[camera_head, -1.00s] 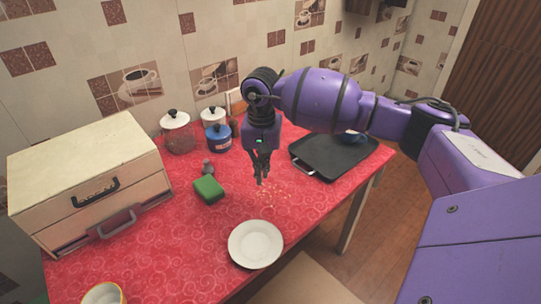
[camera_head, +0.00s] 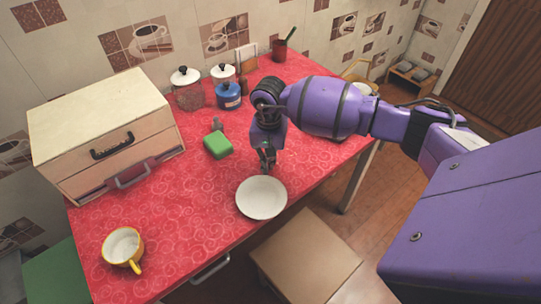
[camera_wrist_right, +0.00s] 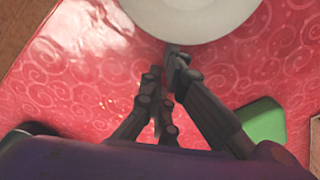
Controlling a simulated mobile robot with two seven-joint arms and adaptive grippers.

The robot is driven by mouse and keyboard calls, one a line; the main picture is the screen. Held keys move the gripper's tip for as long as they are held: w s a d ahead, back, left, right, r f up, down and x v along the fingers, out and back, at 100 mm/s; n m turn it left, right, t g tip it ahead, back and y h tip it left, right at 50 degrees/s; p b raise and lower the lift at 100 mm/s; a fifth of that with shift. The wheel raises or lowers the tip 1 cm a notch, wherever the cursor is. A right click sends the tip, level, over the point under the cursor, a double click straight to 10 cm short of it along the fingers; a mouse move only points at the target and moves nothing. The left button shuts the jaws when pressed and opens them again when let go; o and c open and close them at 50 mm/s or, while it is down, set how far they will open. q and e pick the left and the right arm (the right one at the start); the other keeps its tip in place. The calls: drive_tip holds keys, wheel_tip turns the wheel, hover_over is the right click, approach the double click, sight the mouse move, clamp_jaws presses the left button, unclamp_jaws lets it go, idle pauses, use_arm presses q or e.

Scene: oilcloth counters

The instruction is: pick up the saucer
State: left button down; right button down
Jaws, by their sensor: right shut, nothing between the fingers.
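The white saucer (camera_head: 261,198) lies flat near the front edge of the red counter and is empty. My right gripper (camera_head: 267,167) points down at the saucer's far rim, with its fingers together and nothing between them. In the right wrist view the saucer (camera_wrist_right: 195,10) is cut off by the top edge, and the fingertips (camera_wrist_right: 168,62) are right by its rim. I cannot tell whether they touch it. My left gripper is not in view.
A green sponge (camera_head: 218,145) lies left of the gripper. A yellow cup (camera_head: 122,247) stands at the front left, a drawer box (camera_head: 100,125) behind it. Several jars (camera_head: 187,90) stand at the back. A stool (camera_head: 305,255) is below the front edge.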

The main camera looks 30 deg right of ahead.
sight(266, 178)
drive_tip(key=shift+s+a, duration=1.55)
drive_tip(key=shift+s, duration=0.3)
